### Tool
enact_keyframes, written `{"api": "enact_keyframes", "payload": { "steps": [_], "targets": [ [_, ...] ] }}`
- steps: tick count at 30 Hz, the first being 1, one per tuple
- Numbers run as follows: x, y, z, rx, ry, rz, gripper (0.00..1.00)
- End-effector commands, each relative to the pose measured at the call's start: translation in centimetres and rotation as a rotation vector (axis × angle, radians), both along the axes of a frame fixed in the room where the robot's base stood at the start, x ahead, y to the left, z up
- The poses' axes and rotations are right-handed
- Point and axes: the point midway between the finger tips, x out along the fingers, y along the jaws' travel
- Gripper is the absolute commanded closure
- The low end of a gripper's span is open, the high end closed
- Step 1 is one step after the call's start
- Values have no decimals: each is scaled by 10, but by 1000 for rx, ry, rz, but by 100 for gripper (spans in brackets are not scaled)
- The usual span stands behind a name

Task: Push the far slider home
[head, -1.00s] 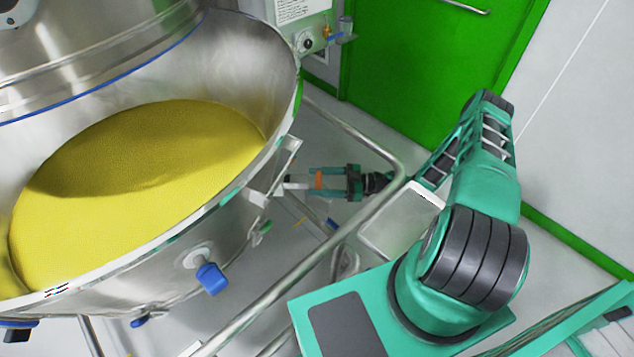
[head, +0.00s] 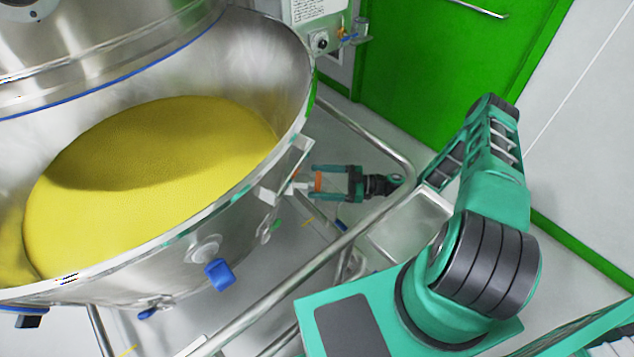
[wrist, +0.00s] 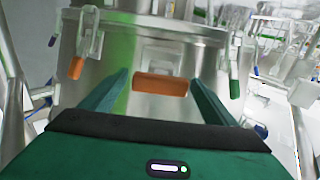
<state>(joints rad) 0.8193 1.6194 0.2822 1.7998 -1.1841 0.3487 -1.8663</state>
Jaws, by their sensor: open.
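An orange-gripped slider (head: 318,181) sticks out from the side of the large steel vessel (head: 240,215) in the head view. Its orange grip (wrist: 160,84) is a short horizontal bar, centred ahead of me in the wrist view. My gripper (head: 309,181) is open, with one green finger on each side of the orange grip. In the wrist view the fingers (wrist: 160,78) flank the grip with a visible gap at each side. Whether any part of my gripper touches it from behind is hidden.
An orange-tipped latch (wrist: 76,68) and a green-tipped one (wrist: 234,89) hang on either side. A steel rail (head: 330,255) runs below and around my arm. Yellow granules (head: 150,165) lie in the open vessel. A green door (head: 440,80) stands behind.

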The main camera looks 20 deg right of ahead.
Motion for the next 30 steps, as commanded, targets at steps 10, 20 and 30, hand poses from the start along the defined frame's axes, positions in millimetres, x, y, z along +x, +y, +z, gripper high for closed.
{"api": "enact_keyframes", "payload": {
  "steps": [10, 20, 30],
  "targets": [
    [-22, -55, -1, -1, 2, -4, 19],
    [-38, -93, -1, -1, 1, -2, 19],
    [-40, -96, -1, 0, 2, -1, 19]
  ]
}}
